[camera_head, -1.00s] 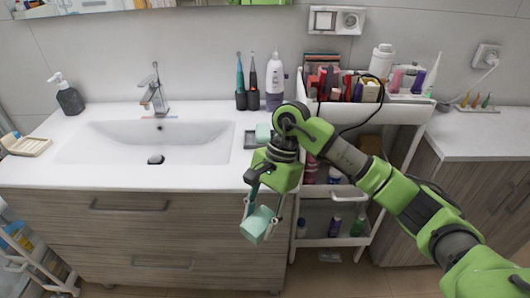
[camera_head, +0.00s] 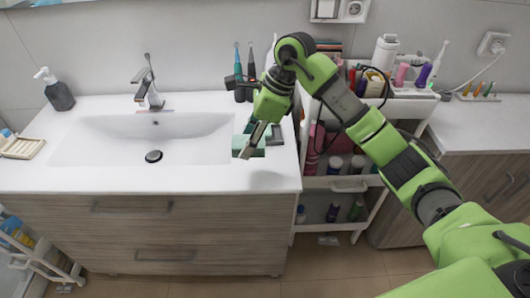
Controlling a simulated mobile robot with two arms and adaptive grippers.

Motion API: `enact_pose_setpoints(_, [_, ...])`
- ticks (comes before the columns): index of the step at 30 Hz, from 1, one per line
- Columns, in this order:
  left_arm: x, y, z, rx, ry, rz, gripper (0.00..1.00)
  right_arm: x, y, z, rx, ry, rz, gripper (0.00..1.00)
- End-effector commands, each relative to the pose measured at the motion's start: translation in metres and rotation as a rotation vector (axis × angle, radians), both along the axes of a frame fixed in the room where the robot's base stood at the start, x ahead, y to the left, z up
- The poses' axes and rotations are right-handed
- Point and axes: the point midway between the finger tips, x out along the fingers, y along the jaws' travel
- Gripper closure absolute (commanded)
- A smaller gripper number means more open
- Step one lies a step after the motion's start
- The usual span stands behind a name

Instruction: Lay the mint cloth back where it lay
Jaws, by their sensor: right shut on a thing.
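The mint cloth (camera_head: 257,152) is a small folded block at the right end of the sink counter. My right gripper (camera_head: 249,147) points down and is shut on it, low over or at the counter; I cannot tell whether the cloth touches the surface. The gripper's finger hides part of the cloth. Another mint patch (camera_head: 249,128) shows just behind the finger, mostly hidden by the gripper. My left gripper is out of view.
The white basin (camera_head: 150,135) lies left of the gripper. A white cart (camera_head: 345,183) with bottles stands right of the counter, below my right arm. The counter's front strip is clear.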

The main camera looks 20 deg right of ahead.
Motion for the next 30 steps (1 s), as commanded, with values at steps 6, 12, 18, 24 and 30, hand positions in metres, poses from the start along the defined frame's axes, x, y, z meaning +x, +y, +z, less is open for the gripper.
enact_pose_setpoints(6, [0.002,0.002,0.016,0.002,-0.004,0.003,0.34,0.007,-0.031,-0.037,0.001,0.003,-0.001,0.79])
enact_pose_setpoints(12, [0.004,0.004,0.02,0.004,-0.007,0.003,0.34,0.01,-0.041,-0.051,0.002,0.0,0.001,0.79])
enact_pose_setpoints(18, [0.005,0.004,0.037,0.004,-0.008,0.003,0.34,0.009,-0.047,-0.075,0.003,0.006,0.004,0.79])
enact_pose_setpoints(24, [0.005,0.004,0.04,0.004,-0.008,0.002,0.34,0.011,-0.048,-0.09,0.002,-0.001,0.003,0.79])
enact_pose_setpoints(30, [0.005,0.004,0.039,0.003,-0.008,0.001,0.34,0.011,-0.048,-0.091,0.001,-0.001,0.003,0.79])
